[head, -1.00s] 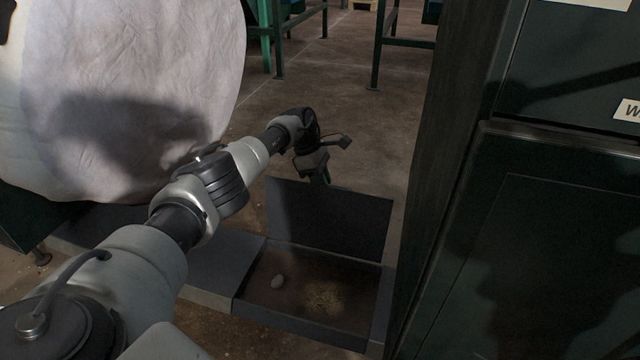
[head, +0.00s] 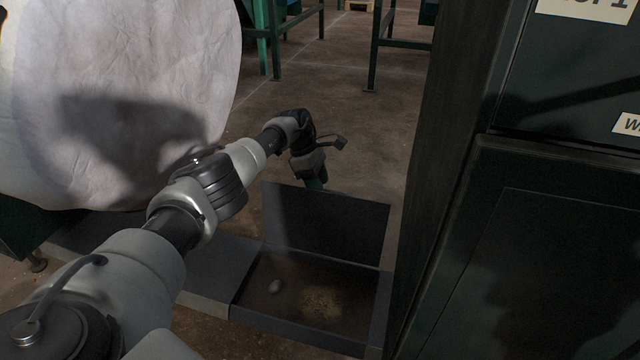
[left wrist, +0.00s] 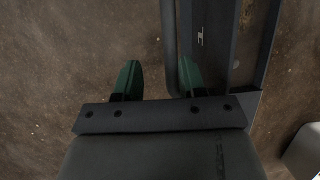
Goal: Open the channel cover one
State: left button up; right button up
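The channel cover (head: 325,225) is a dark flat panel standing raised along the far edge of the open floor channel (head: 310,338). My left gripper (head: 316,184) points down just behind the cover's top edge, which partly hides its fingers. In the left wrist view, the green fingers of my left gripper (left wrist: 158,64) are apart, so it is open. A dark narrow bar, probably the cover's edge, runs close to the right finger; I cannot tell whether they touch. My right gripper is not in view.
A pale stone (head: 275,286) and a small heap of grain (head: 322,303) lie in the channel. A large white bag (head: 120,100) hangs at the left. A dark cabinet (head: 560,240) stands close on the right. Open floor (head: 350,130) lies beyond the cover.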

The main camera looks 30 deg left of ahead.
pick_arm(q)
jog(key=p+v, duration=0.4)
jog(key=v, duration=0.5)
jog(key=shift+r, duration=0.1)
